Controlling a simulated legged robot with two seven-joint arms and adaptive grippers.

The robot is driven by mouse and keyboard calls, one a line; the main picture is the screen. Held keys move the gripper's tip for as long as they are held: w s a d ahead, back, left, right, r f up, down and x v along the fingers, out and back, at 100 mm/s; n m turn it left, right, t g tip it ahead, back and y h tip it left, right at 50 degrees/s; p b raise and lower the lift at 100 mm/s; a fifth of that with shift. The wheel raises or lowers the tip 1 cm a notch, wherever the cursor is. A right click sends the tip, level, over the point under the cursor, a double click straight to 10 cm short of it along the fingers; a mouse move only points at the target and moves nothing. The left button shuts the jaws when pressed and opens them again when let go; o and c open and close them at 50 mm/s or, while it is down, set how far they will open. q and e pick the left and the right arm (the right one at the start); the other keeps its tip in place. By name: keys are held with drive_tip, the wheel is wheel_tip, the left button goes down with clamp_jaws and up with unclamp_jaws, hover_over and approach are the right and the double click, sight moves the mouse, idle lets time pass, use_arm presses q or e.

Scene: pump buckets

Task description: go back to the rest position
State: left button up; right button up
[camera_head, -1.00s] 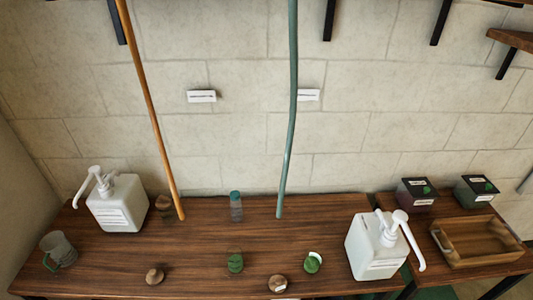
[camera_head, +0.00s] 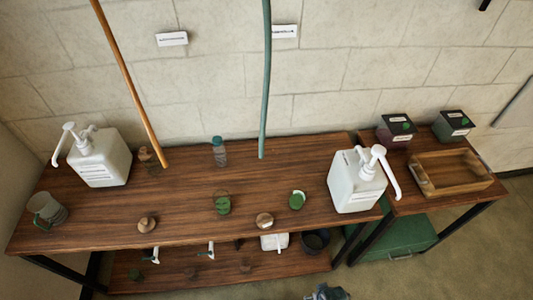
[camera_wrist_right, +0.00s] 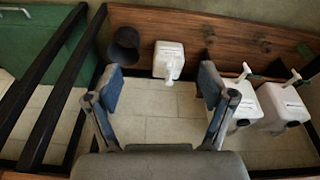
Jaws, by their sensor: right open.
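My right gripper (camera_wrist_right: 161,82) is open and empty in the right wrist view, its two blue-grey finger pads wide apart. It points toward the lower shelf and touches nothing that I can see. In the head view a small grey part at the bottom edge looks like the tip of this gripper (camera_head: 328,292), in front of the table. My left gripper is not in view. White pump buckets stand at the left (camera_head: 97,158) and right (camera_head: 355,182) of the wooden table (camera_head: 180,200).
The lower shelf (camera_head: 215,268) holds more white pump buckets (camera_wrist_right: 168,59) and a dark pot (camera_wrist_right: 124,45). A green box (camera_head: 400,238) stands below the side table with a wooden tray (camera_head: 430,187). Cups and small jars stand on the tabletop. Two hoses (camera_head: 265,80) hang above it.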

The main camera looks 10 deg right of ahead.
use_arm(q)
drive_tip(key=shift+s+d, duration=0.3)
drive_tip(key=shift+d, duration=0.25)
use_arm(e)
drive_tip(key=s+f, duration=0.3)
drive_tip(key=f, duration=0.8)
drive_tip(key=s+f+g, duration=0.1)
drive_tip(key=s+f, duration=0.3)
drive_tip(key=f, duration=0.6)
drive_tip(key=shift+d+f, duration=0.4)
drive_tip(key=shift+d, duration=0.05)
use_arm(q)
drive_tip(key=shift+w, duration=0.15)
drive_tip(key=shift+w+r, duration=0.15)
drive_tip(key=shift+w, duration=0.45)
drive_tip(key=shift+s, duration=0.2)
